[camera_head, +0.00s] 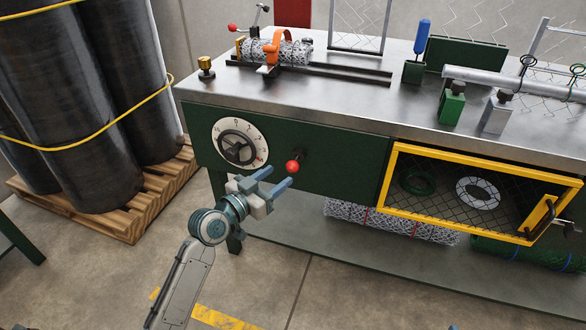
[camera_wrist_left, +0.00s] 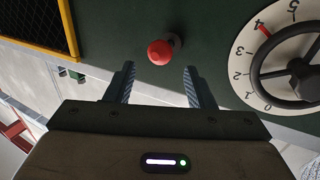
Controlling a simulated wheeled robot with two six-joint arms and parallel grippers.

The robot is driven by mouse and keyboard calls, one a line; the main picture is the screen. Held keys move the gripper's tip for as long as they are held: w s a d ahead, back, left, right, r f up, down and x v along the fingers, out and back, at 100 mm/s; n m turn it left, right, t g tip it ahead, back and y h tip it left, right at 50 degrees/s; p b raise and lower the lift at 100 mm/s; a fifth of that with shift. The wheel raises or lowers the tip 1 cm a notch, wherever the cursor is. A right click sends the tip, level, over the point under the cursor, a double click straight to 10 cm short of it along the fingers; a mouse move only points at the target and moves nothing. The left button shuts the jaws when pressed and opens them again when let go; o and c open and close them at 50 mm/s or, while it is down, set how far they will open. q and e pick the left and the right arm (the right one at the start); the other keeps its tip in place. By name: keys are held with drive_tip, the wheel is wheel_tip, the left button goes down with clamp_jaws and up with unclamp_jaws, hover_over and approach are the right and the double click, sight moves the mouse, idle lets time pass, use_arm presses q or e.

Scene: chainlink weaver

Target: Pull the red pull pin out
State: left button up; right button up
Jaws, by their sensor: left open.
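The red pull pin (camera_head: 292,167) has a round red knob and sits in the green front panel of the workbench, right of a numbered dial. In the left wrist view the red knob (camera_wrist_left: 160,52) is ahead of the fingers, roughly midway between them and a little beyond their tips. My left gripper (camera_head: 277,179) is open and empty, just below and left of the knob in the head view. In the wrist view its two fingers (camera_wrist_left: 159,75) stand apart on either side, not touching the knob. My right gripper is not in view.
The white dial (camera_head: 255,133) with its dark handwheel is left of the pin. A yellow-framed mesh door (camera_head: 392,168) is to the right. Wire rolls lie on the lower shelf (camera_head: 300,253). Dark rolls on a wooden pallet (camera_head: 150,205) stand at left.

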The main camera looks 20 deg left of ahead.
sight(288, 169)
use_arm(q)
drive_tip(key=x, duration=0.7)
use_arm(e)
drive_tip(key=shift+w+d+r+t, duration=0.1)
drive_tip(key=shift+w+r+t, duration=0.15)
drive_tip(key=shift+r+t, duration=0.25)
